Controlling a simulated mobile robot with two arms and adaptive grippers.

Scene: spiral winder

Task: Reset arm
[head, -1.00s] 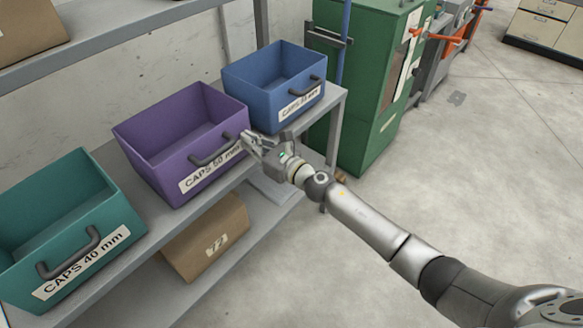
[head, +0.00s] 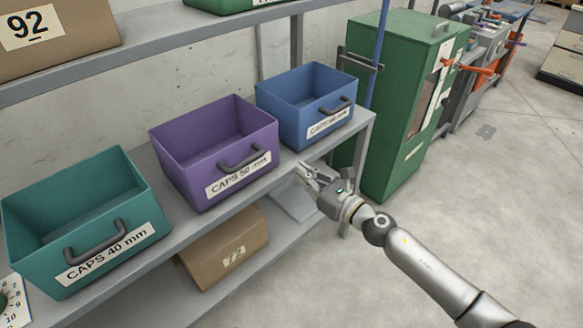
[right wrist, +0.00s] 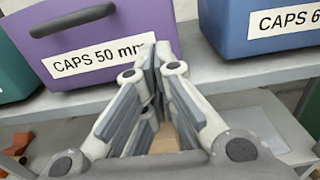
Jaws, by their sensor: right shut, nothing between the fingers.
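My right gripper (head: 303,172) is in front of the shelf edge, below and in front of the blue bin (head: 290,115) and to the right of the purple bin (head: 185,160). In the right wrist view the right gripper (right wrist: 153,62) has its fingers together with nothing between them, with the shelf and bins beyond. The purple bin is labelled CAPS 50 mm and also shows in the right wrist view (right wrist: 130,25). The blue bin also shows there (right wrist: 232,42). My left gripper is not in view.
A teal bin (head: 140,200) labelled CAPS 40 mm stands at left on the same shelf (head: 165,245). A cardboard box (head: 215,262) sits on the lower shelf. A green cabinet (head: 395,110) stands beyond the shelf end. The floor (head: 500,210) at right is clear.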

